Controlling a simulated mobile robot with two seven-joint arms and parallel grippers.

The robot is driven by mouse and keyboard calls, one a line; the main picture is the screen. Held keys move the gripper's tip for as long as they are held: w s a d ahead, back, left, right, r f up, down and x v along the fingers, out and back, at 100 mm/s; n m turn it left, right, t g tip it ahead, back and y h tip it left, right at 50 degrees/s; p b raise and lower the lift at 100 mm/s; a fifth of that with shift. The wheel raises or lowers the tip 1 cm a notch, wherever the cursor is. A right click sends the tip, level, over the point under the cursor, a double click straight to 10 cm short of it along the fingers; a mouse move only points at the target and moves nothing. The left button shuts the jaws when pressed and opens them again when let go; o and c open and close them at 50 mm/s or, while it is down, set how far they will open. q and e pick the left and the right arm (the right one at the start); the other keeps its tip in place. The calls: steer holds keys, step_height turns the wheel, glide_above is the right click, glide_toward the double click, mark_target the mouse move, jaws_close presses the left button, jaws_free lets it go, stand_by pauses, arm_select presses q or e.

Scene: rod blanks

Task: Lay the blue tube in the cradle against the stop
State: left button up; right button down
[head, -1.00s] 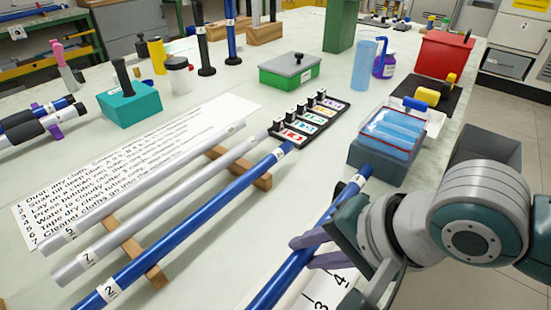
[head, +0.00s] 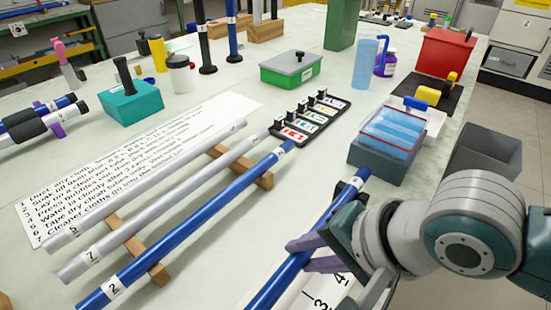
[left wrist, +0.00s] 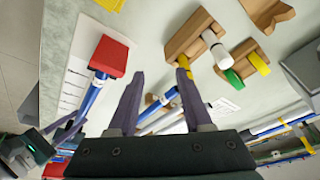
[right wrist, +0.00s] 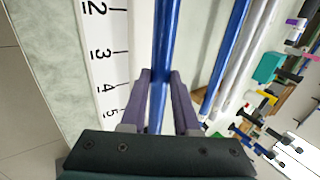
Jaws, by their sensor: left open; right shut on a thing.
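My right gripper (head: 306,254) is shut on a blue tube (head: 275,290), gripped partway along its length. The right wrist view shows this tube (right wrist: 166,40) running between the purple fingers (right wrist: 158,80), beside a white numbered strip (right wrist: 97,55). My left gripper (left wrist: 157,85) is open and empty. In the left wrist view, a red block (left wrist: 109,56) stands at one end of a white strip (left wrist: 78,85), and a blue tube end (left wrist: 93,93) shows close to it; I cannot tell whether they touch. I cannot make out the cradle under the held tube.
Another blue tube (head: 200,219), marked 2, and two grey tubes, marked 7 (head: 150,213) and 5 (head: 140,190), lie on wooden bars (head: 148,262). A black labelled rack (head: 337,103) and green box (head: 291,75) stand farther back.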

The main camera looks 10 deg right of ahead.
steer(key=shift+a, duration=0.1)
steer(key=c, duration=0.6)
jaws_free()
steer(key=shift+s, duration=0.1)
